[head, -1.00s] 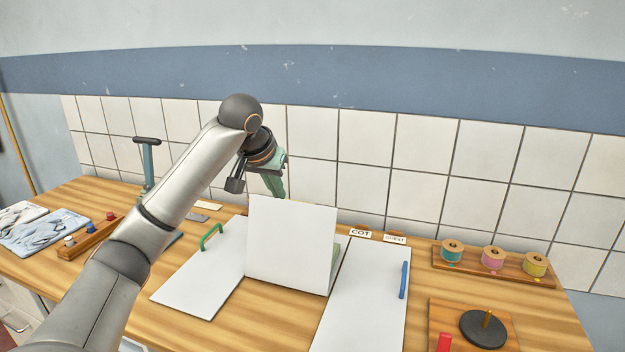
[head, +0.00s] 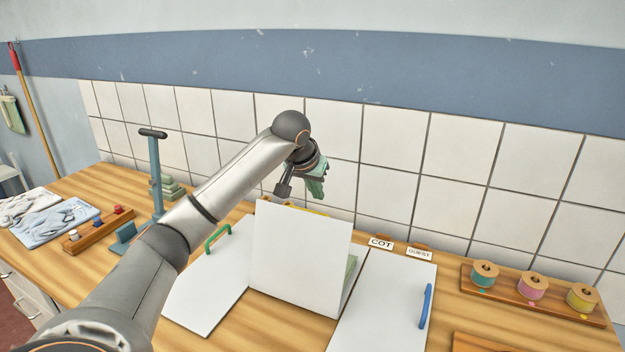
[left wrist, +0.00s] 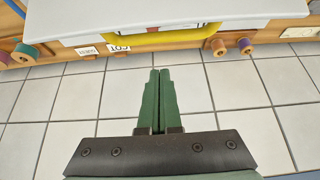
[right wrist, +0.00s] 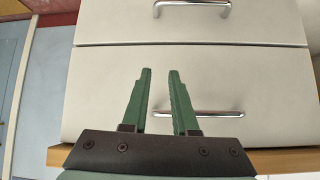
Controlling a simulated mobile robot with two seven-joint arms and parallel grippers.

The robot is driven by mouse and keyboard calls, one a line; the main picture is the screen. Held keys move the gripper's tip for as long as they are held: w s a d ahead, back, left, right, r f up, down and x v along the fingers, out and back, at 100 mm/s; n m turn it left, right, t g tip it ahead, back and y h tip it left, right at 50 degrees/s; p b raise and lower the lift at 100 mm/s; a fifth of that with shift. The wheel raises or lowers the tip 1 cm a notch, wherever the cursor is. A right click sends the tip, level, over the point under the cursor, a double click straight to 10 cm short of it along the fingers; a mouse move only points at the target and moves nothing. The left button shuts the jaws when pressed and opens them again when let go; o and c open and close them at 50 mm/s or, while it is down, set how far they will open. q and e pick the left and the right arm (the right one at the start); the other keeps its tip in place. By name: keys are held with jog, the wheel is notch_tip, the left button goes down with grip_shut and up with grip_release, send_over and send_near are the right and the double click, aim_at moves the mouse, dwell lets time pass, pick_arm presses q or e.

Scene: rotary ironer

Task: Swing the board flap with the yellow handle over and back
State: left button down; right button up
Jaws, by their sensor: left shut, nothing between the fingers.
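The white board flap (head: 300,258) stands raised, tilted, between two flat white boards in the head view. Its yellow handle (head: 318,213) just shows behind its top edge. In the left wrist view the yellow handle (left wrist: 165,38) runs along the flap's edge (left wrist: 160,12), ahead of the fingertips. My left gripper (head: 317,193) is behind and above the flap's top edge. Its fingers (left wrist: 159,75) are shut together, empty and apart from the handle. My right gripper (right wrist: 160,75) is open and empty in front of a drawer front (right wrist: 190,85); it is not in the head view.
The left board has a green handle (head: 217,238), the right board a blue one (head: 425,306). Tags, including COT (head: 381,243), stand behind the boards. A spool rack (head: 535,295) is at right, a blue post (head: 155,180) at left. The tiled wall (head: 400,150) is close behind.

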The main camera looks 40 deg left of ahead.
pick_arm(q)
jog(key=shift+s+d+f+p, duration=0.2)
jog(key=shift+s+f, duration=0.3)
jog(key=shift+s, duration=0.1)
jog(key=shift+s+d+f+p, duration=0.15)
jog(key=shift+s+d+f, duration=0.05)
jog(key=shift+s+f, duration=0.35)
